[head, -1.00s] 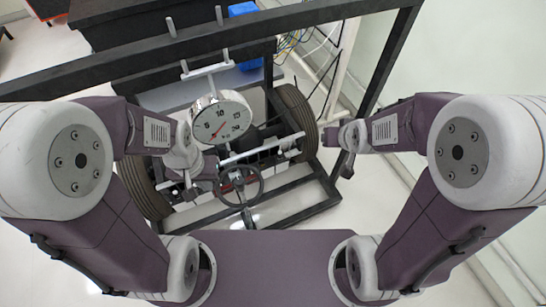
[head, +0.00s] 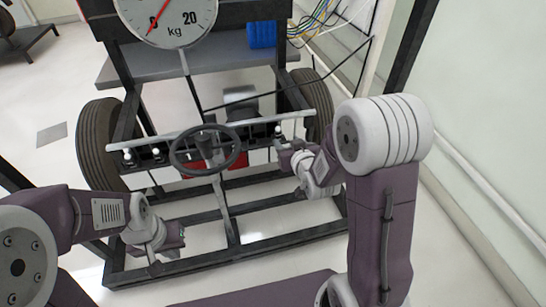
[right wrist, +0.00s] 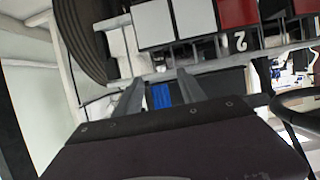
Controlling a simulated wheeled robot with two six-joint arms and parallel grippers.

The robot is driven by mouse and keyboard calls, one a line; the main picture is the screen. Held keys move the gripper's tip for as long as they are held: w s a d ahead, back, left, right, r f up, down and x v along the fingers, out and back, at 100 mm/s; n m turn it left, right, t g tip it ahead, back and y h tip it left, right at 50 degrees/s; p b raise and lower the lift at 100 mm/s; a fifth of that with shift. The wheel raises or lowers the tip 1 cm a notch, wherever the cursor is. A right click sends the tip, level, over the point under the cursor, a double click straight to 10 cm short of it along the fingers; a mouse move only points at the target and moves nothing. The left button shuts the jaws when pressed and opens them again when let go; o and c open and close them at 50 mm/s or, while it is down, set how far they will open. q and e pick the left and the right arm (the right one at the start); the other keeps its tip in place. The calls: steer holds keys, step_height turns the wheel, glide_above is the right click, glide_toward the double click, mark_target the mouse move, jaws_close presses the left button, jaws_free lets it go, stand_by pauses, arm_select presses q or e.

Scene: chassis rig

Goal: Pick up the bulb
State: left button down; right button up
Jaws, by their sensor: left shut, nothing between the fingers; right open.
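Small white bulbs sit on the chassis rig's front crossbar in the head view: one at the right end (head: 278,130), and two at the left end, the outer bulb (head: 127,153) and the inner bulb (head: 156,151). My right gripper (head: 281,146) is open, just in front of the right-end bulb; I cannot tell whether it touches it. In the right wrist view the open fingers (right wrist: 161,84) point at the bar, with a small pale knob, likely that bulb (right wrist: 160,68), just beyond their tips. My left gripper (head: 182,236) is shut and empty, low over the lower left frame.
A steering wheel (head: 205,150) stands mid-rig, left of my right gripper. A dial scale (head: 166,17) hangs above. Tyres flank the rig, left (head: 100,143) and right (head: 313,104). A blue crate (head: 262,35) and cables (head: 318,25) are behind.

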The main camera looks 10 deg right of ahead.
mark_target(279, 134)
steer(key=b+x, duration=0.2)
steer(key=x, duration=0.2)
steer(key=f+b+x, duration=0.1)
steer(key=b+x, duration=0.1)
steer(key=x, duration=0.2)
steer(key=shift+f+b, duration=0.1)
steer(key=shift+b, duration=0.3)
steer(key=shift+w+f, duration=0.1)
steer(key=shift+w, duration=0.25)
arm_select(q)
step_height(279, 134, down, 6)
steer(key=shift+r, duration=0.25)
arm_select(e)
jaws_close()
